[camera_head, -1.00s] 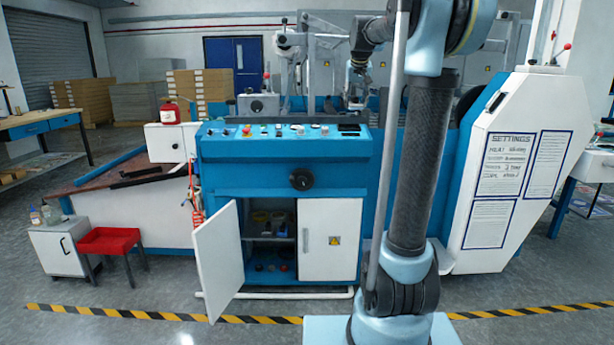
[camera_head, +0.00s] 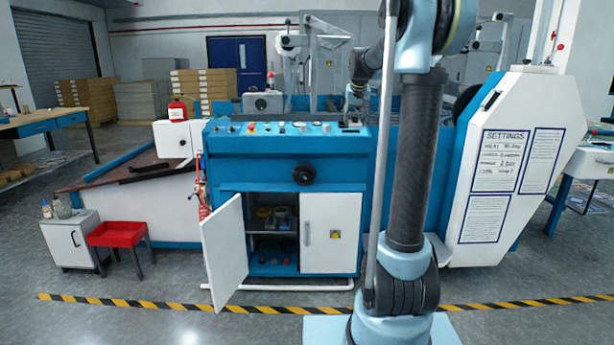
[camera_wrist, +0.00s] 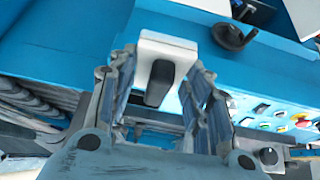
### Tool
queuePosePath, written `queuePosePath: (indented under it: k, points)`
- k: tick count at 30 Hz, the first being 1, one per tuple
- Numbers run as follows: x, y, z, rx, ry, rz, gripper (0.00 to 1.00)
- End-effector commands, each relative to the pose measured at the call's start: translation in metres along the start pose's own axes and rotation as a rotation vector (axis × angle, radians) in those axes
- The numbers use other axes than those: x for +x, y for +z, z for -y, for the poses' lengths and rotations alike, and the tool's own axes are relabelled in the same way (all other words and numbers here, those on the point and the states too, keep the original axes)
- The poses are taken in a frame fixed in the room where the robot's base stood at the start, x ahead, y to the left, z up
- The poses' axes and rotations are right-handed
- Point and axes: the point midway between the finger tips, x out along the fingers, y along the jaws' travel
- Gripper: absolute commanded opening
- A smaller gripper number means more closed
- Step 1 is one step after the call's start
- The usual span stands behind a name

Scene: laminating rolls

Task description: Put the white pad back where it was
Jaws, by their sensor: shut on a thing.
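In the wrist view my gripper (camera_wrist: 163,75) is shut on the white pad (camera_wrist: 168,45), a pale block with a dark rounded bar on its face. The pad sits between the two fingertips, in front of the blue machine surface. The fingers hide parts of its sides. In the head view my gripper (camera_head: 352,108) is small, at the right end of the blue control panel (camera_head: 225,140), near the dark display (camera_head: 350,130). The pad cannot be made out there. I cannot tell whether the pad touches the machine.
The panel carries several knobs and buttons, also in the wrist view (camera_wrist: 275,115). A black handwheel (camera_wrist: 235,35) is near the pad in that view. The left cabinet door (camera_head: 225,252) hangs open. The striped floor before the machine is clear.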

Motion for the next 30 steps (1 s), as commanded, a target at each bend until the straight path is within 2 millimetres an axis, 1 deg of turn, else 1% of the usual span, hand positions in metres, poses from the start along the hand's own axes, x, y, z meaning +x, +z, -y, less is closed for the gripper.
queuePosePath:
  k: [1, 6, 11, 15, 20, 24, 30]
  points:
    - [0.015, 0.004, 0.001, -0.001, 0.000, 0.000, 0.15]
    - [0.067, 0.021, 0.004, -0.002, -0.001, 0.000, 0.15]
    - [0.114, 0.041, 0.008, -0.003, -0.002, -0.001, 0.15]
    - [0.151, 0.063, 0.010, -0.004, -0.002, -0.001, 0.15]
    - [0.190, 0.090, 0.013, -0.005, -0.003, -0.001, 0.15]
    - [0.220, 0.117, 0.014, -0.005, -0.003, -0.001, 0.15]
    - [0.258, 0.159, 0.015, -0.005, -0.003, -0.001, 0.15]
